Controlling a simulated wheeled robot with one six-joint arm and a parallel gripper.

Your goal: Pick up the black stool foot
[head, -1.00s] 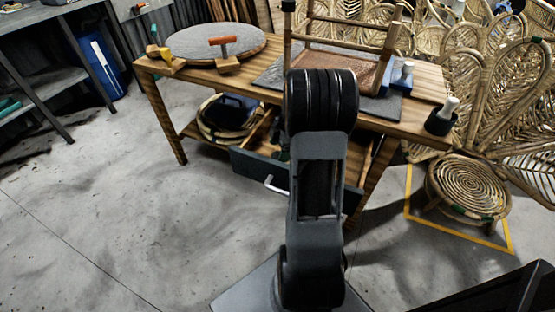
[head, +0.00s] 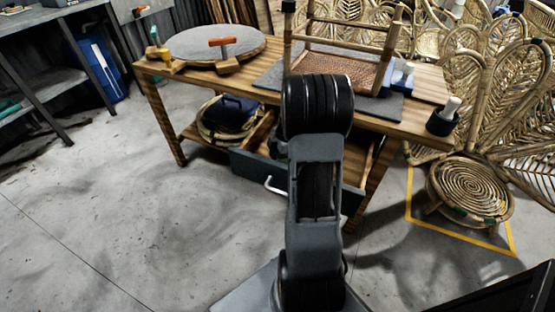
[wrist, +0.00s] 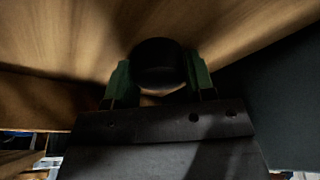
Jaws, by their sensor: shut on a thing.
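The black stool foot (wrist: 158,58) is a dark round piece in the upper middle of the wrist view. My gripper (wrist: 160,76) has a green finger on each side of it and is shut on it. Bare wood lies behind and around the foot. In the head view my arm hides the foot and most of the gripper, at the open drawer (head: 256,172) under the workbench. An upturned wooden stool (head: 345,40) lies on the bench, and one of its legs has a black end (head: 288,6).
The workbench (head: 425,105) carries a round grey board (head: 205,42), an orange-handled tool (head: 223,52) and a black cup (head: 442,121). A dark drawer wall (wrist: 275,95) is close on the right in the wrist view. A round rattan stool (head: 470,187) stands inside yellow floor tape. Floor at left is clear.

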